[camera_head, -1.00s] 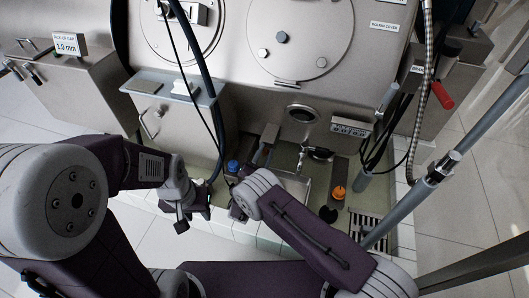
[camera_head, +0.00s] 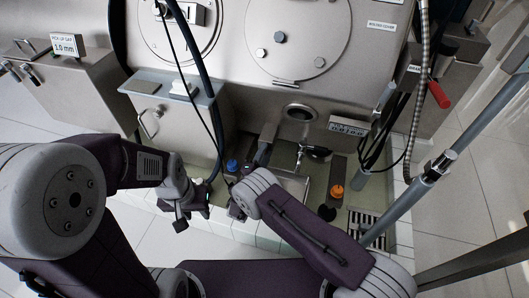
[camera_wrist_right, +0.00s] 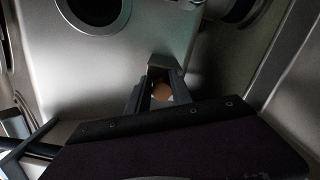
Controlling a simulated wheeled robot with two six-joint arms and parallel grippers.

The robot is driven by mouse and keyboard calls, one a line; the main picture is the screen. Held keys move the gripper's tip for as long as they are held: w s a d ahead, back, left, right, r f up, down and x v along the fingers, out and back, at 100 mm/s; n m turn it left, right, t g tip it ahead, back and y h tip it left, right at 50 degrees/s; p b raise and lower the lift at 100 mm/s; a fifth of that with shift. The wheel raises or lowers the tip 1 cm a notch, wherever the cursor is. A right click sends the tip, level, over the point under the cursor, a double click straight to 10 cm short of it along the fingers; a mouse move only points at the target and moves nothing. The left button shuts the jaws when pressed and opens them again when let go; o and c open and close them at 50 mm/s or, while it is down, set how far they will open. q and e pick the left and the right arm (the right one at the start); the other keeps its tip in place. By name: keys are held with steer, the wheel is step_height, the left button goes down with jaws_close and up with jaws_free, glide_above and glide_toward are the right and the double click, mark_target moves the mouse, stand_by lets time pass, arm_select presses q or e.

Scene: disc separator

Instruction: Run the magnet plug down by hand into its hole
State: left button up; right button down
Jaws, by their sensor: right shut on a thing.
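In the right wrist view the two dark fingers of my right gripper (camera_wrist_right: 159,97) are closed on a small brownish round piece, which I take to be the magnet plug (camera_wrist_right: 161,91). A grey block (camera_wrist_right: 164,63) stands just beyond the fingertips. The plug's hole cannot be made out, nor whether the plug touches it. In the head view my right wrist hides most of that gripper. My left gripper (camera_head: 191,213) hangs at the left, apart from the machine; its jaw gap is unclear.
A blue cap (camera_head: 232,166) is close to my right wrist. An orange knob (camera_head: 337,191) and a floor grate (camera_head: 366,226) lie right of my right forearm. A grey cabinet (camera_head: 176,125) stands behind my left gripper. Black hoses and a slanted grey pole (camera_head: 472,126) cross the right side.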

steer(key=shift+f, duration=0.15)
steer(key=m, duration=0.6)
steer(key=f+m+p, duration=0.1)
steer(key=m, duration=0.2)
steer(key=shift+g, duration=0.4)
steer(key=c, duration=1.1)
jaws_free()
steer(key=shift+r, duration=0.1)
steer(key=shift+o, duration=0.2)
